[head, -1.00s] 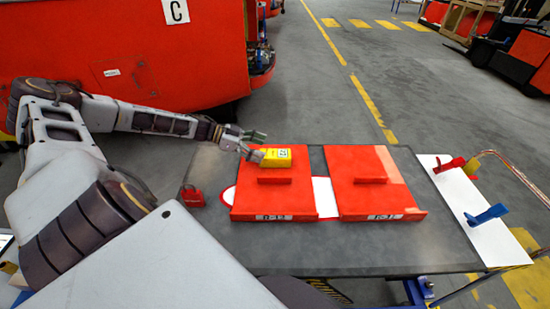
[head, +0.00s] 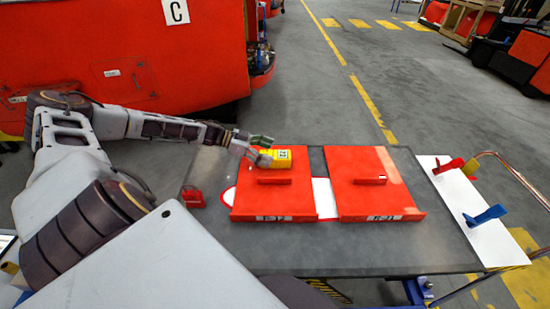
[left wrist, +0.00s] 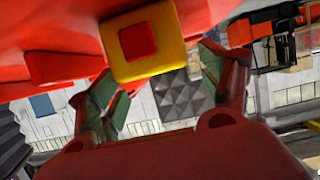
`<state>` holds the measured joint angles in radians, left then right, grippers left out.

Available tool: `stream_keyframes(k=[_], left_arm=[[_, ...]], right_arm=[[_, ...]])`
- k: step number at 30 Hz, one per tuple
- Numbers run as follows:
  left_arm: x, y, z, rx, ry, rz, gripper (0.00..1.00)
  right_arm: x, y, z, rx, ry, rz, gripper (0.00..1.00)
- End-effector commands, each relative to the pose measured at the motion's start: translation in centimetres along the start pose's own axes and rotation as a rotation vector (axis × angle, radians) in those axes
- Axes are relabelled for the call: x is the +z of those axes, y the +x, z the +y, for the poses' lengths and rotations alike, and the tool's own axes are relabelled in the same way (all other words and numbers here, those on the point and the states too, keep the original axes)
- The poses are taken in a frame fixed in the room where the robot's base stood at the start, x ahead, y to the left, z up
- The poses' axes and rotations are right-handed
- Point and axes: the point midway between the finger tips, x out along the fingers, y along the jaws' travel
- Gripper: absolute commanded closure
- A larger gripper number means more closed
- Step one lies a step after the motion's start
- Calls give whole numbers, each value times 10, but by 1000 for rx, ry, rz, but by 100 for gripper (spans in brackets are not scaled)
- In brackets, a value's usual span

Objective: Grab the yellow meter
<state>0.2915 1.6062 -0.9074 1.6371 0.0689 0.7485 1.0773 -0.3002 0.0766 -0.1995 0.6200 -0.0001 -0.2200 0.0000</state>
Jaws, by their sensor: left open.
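The yellow meter (head: 282,158) sits at the far edge of the left red panel (head: 262,206) on the grey table. In the left wrist view the meter (left wrist: 128,64) shows a yellow end with a red square, ahead of the fingers. My left gripper (head: 266,150) is open beside the meter's left end in the head view. In the left wrist view its green-padded fingers (left wrist: 158,98) stand apart, with the meter's end above the gap between them. I cannot tell whether a finger touches it. My right gripper is not in view.
A second red panel (head: 378,205) lies to the right. A small red block (head: 192,197) sits at the table's left. Red and blue clamps (head: 485,216) stand on the white board (head: 456,205) at the right. A large red vehicle body (head: 120,60) stands behind my left arm.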

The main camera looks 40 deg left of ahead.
Motion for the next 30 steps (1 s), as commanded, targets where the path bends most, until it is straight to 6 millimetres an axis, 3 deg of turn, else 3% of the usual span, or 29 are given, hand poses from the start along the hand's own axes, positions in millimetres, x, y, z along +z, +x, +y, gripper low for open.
stream_keyframes(k=[12,30], left_arm=[[1,30,1,0,0,2,21],[2,33,1,0,0,0,21]], right_arm=[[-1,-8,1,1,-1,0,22],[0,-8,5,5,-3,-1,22]])
